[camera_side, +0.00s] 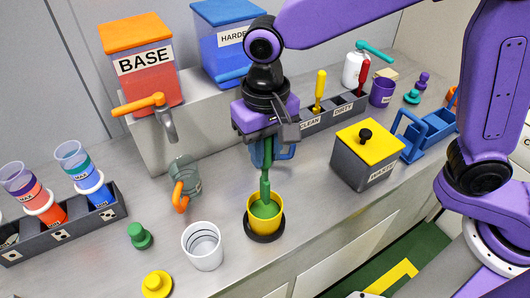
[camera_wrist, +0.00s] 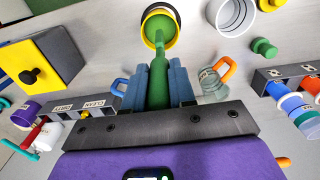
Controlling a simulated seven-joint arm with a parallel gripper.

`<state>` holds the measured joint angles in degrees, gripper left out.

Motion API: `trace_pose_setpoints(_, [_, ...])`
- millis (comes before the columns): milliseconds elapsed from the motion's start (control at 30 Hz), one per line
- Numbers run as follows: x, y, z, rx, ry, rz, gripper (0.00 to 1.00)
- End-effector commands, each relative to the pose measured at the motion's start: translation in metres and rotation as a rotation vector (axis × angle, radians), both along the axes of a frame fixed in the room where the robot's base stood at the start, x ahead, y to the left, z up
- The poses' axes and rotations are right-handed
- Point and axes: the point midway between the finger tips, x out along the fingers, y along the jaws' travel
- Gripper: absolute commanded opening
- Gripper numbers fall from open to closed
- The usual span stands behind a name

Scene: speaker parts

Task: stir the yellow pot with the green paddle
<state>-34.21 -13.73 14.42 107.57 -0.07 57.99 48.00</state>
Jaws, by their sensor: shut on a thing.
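My gripper (camera_side: 268,138) is shut on the upright green paddle (camera_side: 265,185). In the wrist view my gripper (camera_wrist: 156,82) has its two blue-grey fingers on either side of the green paddle (camera_wrist: 158,58). The paddle's lower end reaches inside the yellow pot (camera_side: 264,226), at its green contents. The pot stands on a dark round base on the counter. It also shows at the top of the wrist view (camera_wrist: 146,38). The very tip of the paddle cannot be told apart from the green contents.
A white cup (camera_side: 203,250) stands left of the pot, and a glass jug with an orange handle (camera_side: 180,187) behind it. A blue mug (camera_side: 259,157) is close behind the paddle. A yellow-lidded box (camera_side: 363,160) stands to the right. The counter's front edge is near.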

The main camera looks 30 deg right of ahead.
Motion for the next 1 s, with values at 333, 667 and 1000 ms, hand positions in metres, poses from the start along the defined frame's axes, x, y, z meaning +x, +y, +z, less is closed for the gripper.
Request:
trace_pose_setpoints(333, [0.000, 0.000, 0.000, 0.001, 0.000, 0.000, 0.00])
trace_pose_setpoints(667, [0.001, 0.001, 0.017, 0.004, -0.003, 0.000, 0.00])
trace_pose_setpoints(1000, [0.000, 0.001, 0.043, 0.002, -0.002, 0.000, 0.00])
